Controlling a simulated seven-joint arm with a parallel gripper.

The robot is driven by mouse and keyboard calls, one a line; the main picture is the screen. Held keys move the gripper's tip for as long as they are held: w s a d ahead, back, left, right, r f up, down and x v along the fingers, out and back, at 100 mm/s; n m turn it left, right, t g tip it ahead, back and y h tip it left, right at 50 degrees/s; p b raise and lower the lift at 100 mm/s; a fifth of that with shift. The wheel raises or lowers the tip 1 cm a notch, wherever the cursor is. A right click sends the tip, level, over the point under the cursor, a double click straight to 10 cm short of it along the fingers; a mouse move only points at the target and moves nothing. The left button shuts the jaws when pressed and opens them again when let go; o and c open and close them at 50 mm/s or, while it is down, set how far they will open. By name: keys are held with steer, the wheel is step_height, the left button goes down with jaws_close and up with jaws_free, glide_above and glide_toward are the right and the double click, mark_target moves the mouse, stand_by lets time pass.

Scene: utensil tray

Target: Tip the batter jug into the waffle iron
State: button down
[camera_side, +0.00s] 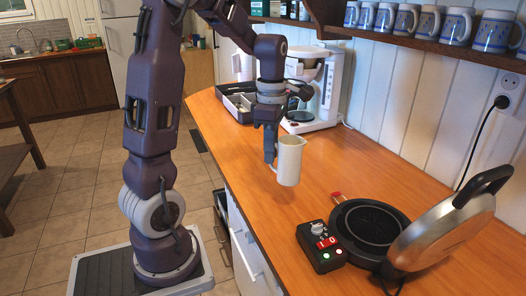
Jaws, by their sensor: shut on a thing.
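My gripper (270,158) is shut on the batter jug (290,163), a white jug with its handle on the left side, at the fingers. The jug looks close to upright and seems held above the wooden counter. What is inside the jug cannot be seen. The waffle iron (368,224) stands at the front right of the counter with its dark round plate showing. Its lid (440,232) is raised and leans to the right, with a black handle on top. The jug is apart from the iron, behind and to its left.
A black control box (320,248) with a knob and red switch sits left of the iron. A white coffee maker (318,90) and a utensil tray (236,100) stand at the back. Mugs (405,20) line the wall shelf. The counter (330,165) between jug and iron is clear.

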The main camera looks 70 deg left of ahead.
steer(key=w+d+f+m, duration=0.1)
steer(key=w+d+m, duration=0.5)
steer(key=m, duration=0.5)
steer(key=w+d+m, duration=0.4)
steer(key=w+m, duration=0.4)
steer(key=m, duration=0.3)
steer(key=w+d+m, duration=0.5)
steer(key=d+m, duration=0.4)
steer(key=m, duration=0.3)
steer(key=w+d+f+m+t, duration=0.1)
steer(key=w+d+m, duration=0.3)
steer(key=d+m, duration=0.6)
steer(key=shift+w+d+f+m+t+h, duration=0.15)
steer(key=shift+w+m+t+h, duration=0.2)
steer(key=shift+m, duration=0.65)
steer(key=shift+s+a+r+t+h, duration=0.15)
steer(key=shift+s+a+t+h, duration=0.15)
steer(key=shift+s+t+h, duration=0.55)
steer(key=shift+s+a+r+t+h, duration=0.15)
steer(key=shift+a+t+h, duration=0.25)
steer(key=shift+t, duration=0.85)
steer(key=shift+s+a+r+t+h, duration=0.2)
steer(key=shift+s+t+h, duration=0.4)
steer(key=shift+t, duration=0.45)
steer(key=shift+w+f, duration=0.1)
